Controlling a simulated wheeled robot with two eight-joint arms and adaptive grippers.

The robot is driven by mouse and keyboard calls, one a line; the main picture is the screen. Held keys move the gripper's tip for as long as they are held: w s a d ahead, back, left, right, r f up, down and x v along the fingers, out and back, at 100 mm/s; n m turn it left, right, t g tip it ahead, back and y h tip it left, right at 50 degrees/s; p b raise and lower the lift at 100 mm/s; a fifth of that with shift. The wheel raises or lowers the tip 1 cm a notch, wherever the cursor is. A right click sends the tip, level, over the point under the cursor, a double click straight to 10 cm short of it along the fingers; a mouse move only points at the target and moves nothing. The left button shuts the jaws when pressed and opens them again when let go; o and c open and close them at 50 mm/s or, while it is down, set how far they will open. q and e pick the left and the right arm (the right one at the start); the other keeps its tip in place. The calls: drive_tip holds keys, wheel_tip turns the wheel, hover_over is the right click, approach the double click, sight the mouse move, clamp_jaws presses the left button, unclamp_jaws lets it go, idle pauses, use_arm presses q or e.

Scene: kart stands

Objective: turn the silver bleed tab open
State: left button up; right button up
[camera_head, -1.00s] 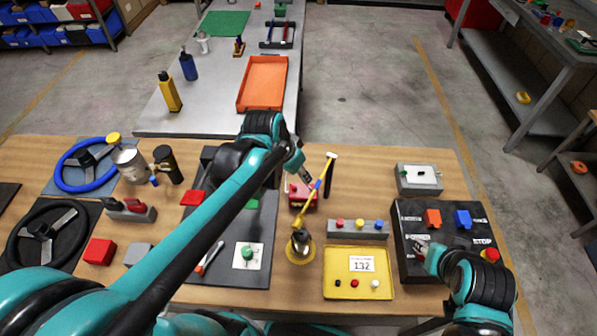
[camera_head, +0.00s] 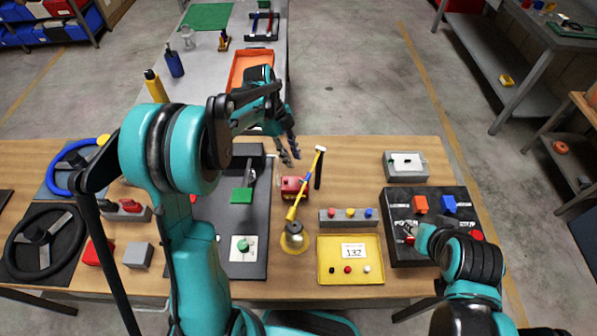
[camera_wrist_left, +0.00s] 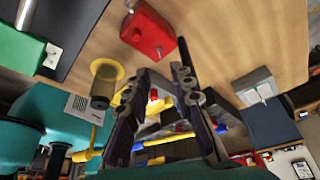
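A small red block (camera_head: 293,187) stands on the wooden table (camera_head: 350,165), right of the dark mat. It also shows in the left wrist view (camera_wrist_left: 148,30), with small silvery bits at its edges. I cannot tell for sure which silver part is the bleed tab. My left gripper (camera_head: 290,160) hangs above and behind the red block, apart from it. In the left wrist view its two fingers (camera_wrist_left: 161,75) are spread with nothing gripped between them. My right gripper (camera_head: 408,235) is low over the dark switch panel (camera_head: 430,253); its fingers are too small to judge.
A yellow tray (camera_head: 350,273), a grey button bar (camera_head: 348,218) and a grey box (camera_head: 406,165) stand to the right. Bare wood lies behind the button bar.

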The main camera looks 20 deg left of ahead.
sight(301, 179)
use_arm(q)
drive_tip(key=shift+m, duration=0.4)
drive_tip(key=b+x, duration=0.1)
drive_tip(key=x, duration=0.7)
drive_tip(key=shift+a+f+b, duration=0.1)
drive_tip(key=shift+b, duration=0.3)
clamp_jaws()
